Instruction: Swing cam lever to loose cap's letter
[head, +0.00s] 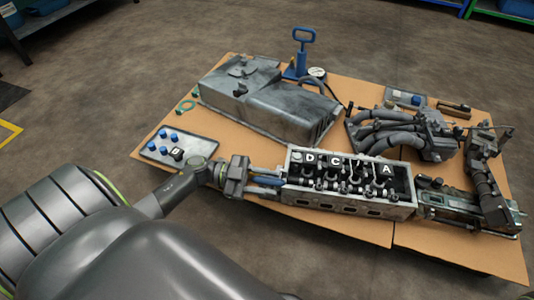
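The cylinder head (350,206) lies on the cardboard, an open grey box with a row of black caps inside. White letters D, C and A read from left to right on the caps, with no clear letter between C and A. A loose black cap (177,154) lies on the grey tray (196,146); its white letter is tilted and too small to read surely. My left gripper (277,179) is at the left end of the head, its fingers apart, with blue showing by the lower finger. I cannot make out the cam lever. My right gripper is not in view.
A large grey cover (262,100) lies behind the head. A blue-handled pump (303,55) stands behind it. Hoses with a dark manifold (405,130) and a mast-like metal assembly (484,185) fill the right side. Bare cardboard (350,235) shows in front of the head.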

